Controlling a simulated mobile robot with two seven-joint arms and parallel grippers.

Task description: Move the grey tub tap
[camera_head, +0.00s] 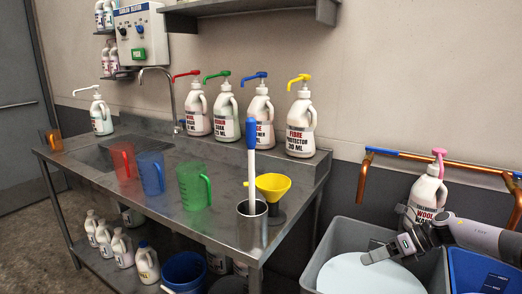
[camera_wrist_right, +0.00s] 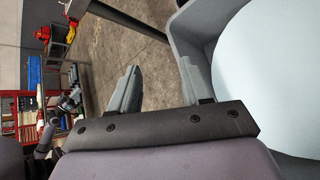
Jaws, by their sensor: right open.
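The grey tub (camera_head: 335,232) stands at the lower right in the head view, with a pale blue surface inside it; its grey wall (camera_wrist_right: 208,30) also shows in the right wrist view. A copper pipe (camera_head: 462,164) runs along the wall above it, with its left end bending down. A blue bar (camera_head: 400,153), perhaps the tap's handle, lies along the pipe's left part. My right gripper (camera_head: 369,251) is open and empty over the tub, below and apart from the pipe. Its two fingers (camera_wrist_right: 158,78) stand apart in the wrist view. My left gripper is not in view.
A white pump bottle (camera_head: 427,193) with a pink top stands behind my right gripper. A blue tub (camera_head: 468,262) is right of the grey one. A steel table (camera_head: 165,215) with jugs, bottles and a yellow funnel (camera_head: 272,186) stands to the left.

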